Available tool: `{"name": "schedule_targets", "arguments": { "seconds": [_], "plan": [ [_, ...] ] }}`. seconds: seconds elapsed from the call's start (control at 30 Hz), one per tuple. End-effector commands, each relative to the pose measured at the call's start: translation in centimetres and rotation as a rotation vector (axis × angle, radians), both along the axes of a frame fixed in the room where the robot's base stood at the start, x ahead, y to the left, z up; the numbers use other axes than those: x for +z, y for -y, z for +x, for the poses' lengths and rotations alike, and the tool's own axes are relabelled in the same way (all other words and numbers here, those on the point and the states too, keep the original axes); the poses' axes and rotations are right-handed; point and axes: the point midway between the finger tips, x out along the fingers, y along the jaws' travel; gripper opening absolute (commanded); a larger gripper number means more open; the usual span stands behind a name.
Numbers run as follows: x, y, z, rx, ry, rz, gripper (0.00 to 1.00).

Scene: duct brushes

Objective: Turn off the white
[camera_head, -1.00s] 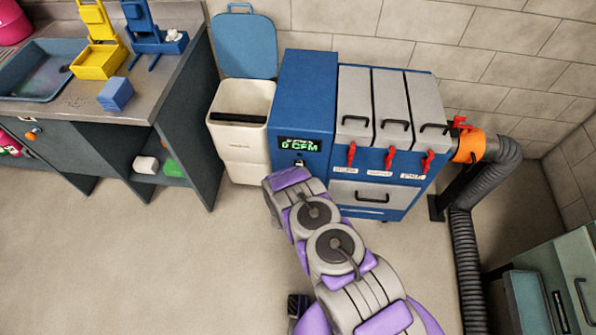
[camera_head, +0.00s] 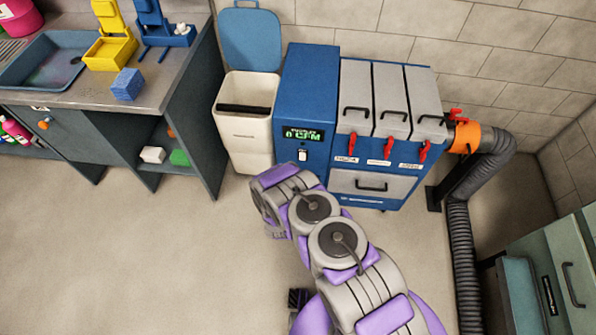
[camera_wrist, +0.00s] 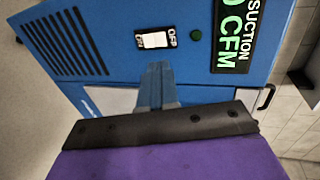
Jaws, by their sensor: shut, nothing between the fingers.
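The blue suction unit (camera_head: 305,90) stands against the back wall. Its white rocker switch (camera_head: 302,155) sits below the display (camera_head: 303,134), which reads 0 CFM. In the wrist view the white switch (camera_wrist: 154,40) lies between an OFF label and another label, beside a small green round light (camera_wrist: 196,35). My gripper (camera_wrist: 157,72) is shut and empty, its tip below the switch in that view, apparently clear of it. In the head view my arm's end is in front of the unit and its fingers are hard to make out.
Three grey lidded sections with red levers (camera_head: 388,148) are right of the switch. An orange collar (camera_head: 465,138) joins a grey duct (camera_head: 462,240). A white bin (camera_head: 245,120) stands left. A counter with a sink (camera_head: 45,62) is further left. The floor in front is clear.

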Motion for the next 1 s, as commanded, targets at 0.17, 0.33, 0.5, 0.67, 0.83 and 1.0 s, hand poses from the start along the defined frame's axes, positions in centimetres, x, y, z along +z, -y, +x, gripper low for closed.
{"name": "schedule_targets", "arguments": {
  "seconds": [0.17, 0.33, 0.5, 0.67, 0.83, 1.0],
  "plan": [
    [0.8, 0.0, -1.6, 0.001, -0.001, 0.000, 0.00],
    [0.8, 0.1, -1.9, 0.000, -0.001, 0.000, 0.00],
    [0.8, 0.1, -1.8, 0.000, -0.001, 0.000, 0.00],
    [0.8, 0.0, -1.8, 0.000, -0.001, 0.000, 0.00],
    [0.8, 0.0, -1.8, -0.001, -0.002, 0.000, 0.00],
    [1.9, -0.1, -0.6, -0.002, -0.044, -0.019, 0.00]
  ]
}}
